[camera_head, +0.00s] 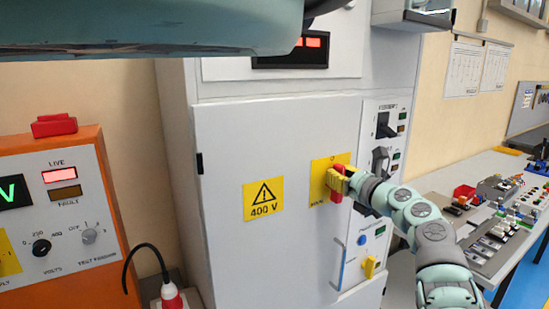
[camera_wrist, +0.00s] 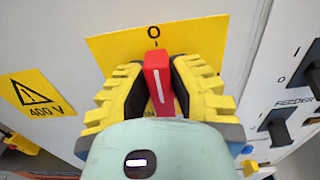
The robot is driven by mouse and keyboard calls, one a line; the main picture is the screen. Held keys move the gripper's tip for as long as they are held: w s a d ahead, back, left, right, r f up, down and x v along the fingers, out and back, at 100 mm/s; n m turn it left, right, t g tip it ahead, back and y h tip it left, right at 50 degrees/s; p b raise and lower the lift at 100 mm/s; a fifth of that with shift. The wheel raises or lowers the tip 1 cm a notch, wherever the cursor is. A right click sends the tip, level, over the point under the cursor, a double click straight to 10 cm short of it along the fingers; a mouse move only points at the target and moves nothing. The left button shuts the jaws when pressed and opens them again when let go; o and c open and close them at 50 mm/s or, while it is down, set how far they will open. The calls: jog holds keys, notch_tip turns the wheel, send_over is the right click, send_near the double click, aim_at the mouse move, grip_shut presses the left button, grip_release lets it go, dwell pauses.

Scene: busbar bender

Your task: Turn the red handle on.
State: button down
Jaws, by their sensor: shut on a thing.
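The red handle (camera_wrist: 158,82) stands on a yellow plate (camera_wrist: 205,38) on the grey cabinet door. In the wrist view it points nearly straight up to the "O" mark, with a white line along it. My gripper (camera_wrist: 160,85) has its yellow ridged fingers with dark pads shut on both sides of the handle. In the head view my gripper (camera_head: 340,181) reaches the yellow plate (camera_head: 320,168) from the right, and a bit of the red handle (camera_head: 336,197) shows by the fingers. The lower part of the plate is hidden by my gripper in the wrist view.
A 400 V warning sign (camera_head: 263,198) is left of the plate. Feeder switches (camera_head: 384,125) line the panel at right. An orange test unit (camera_head: 60,220) stands at left, and a bench (camera_head: 480,190) with parts stands at right.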

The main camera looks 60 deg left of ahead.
jog(key=shift+m, duration=0.3)
jog(key=m, duration=0.2)
jog(key=w+m+p, duration=0.1)
jog(key=m, duration=0.1)
jog(key=shift+f, duration=0.1)
jog(key=shift+w+d+f+m+p, duration=0.1)
jog(key=shift+w+f+m+p, duration=0.25)
jog(key=shift+m+p, duration=1.25)
jog(key=shift+w+a+f+m+p, duration=0.1)
jog(key=shift+f+m+p, duration=0.3)
jog(key=shift+m, duration=2.45)
jog(key=shift+w+d+f+m+p, duration=0.1)
jog(key=shift+w+f+m+p, duration=0.25)
jog(key=shift+m+p, duration=1.25)
jog(key=shift+s+f+m+b, duration=0.1)
jog(key=shift+f+m+b, duration=0.05)
jog(key=shift+m+b, duration=0.55)
jog(key=c, duration=0.9)
grip_release()
jog(key=shift+o, duration=0.2)
